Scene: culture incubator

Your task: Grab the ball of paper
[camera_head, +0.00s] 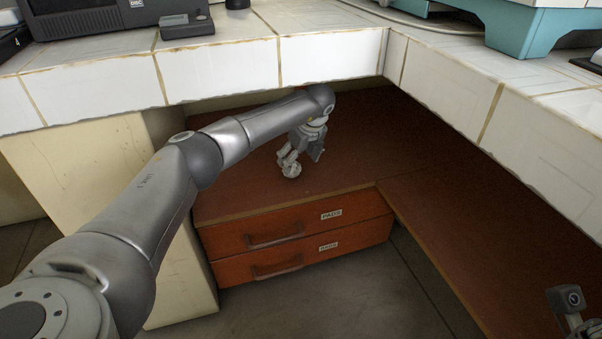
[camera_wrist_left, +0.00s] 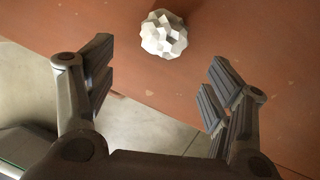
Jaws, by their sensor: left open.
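The ball of paper (camera_head: 292,170) is white and crumpled. It lies on the brown-red top of the drawer cabinet under the tiled counter. My left gripper (camera_head: 300,158) is open and empty, right by the ball in the head view. In the left wrist view, the ball (camera_wrist_left: 163,34) is at the top middle, ahead of the left gripper (camera_wrist_left: 155,85) and between the lines of its two fingers, apart from both. My right gripper (camera_head: 580,325) shows only in part at the bottom right corner, and its fingers are cut off.
The white tiled counter (camera_head: 222,70) overhangs the cabinet top close above my left arm. Two drawers (camera_head: 290,232) face the front. A pale support panel (camera_head: 160,200) stands at the left. The brown surface right of the ball is clear.

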